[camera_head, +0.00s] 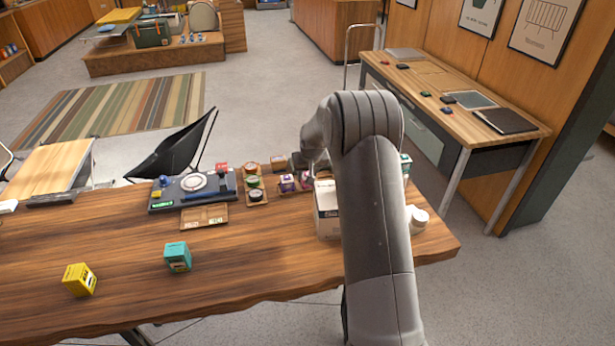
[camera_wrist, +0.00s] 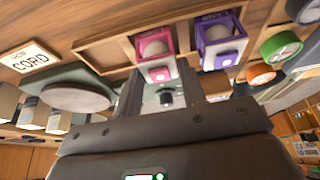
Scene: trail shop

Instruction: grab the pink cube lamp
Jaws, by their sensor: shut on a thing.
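The pink cube lamp, a small pink-framed cube with a pale globe inside, shows in the wrist view (camera_wrist: 157,54) at the end of my gripper (camera_wrist: 162,82). My gripper is shut on it. In the head view the lamp (camera_head: 307,182) is small and partly hidden by my arm. A matching purple cube lamp (camera_wrist: 219,42) stands to its right in the wrist view and to its left in the head view (camera_head: 287,183). A shallow wooden tray (camera_wrist: 100,50) lies by both lamps. I cannot tell whether the pink lamp is clear of the tray.
A white box (camera_head: 327,212) stands close beside my arm. Tins on a small wooden tray (camera_head: 255,200) and a dark device (camera_head: 192,188) lie to the left. A teal box (camera_head: 178,257) and a yellow box (camera_head: 80,280) stand nearer the front. The table's front middle is clear.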

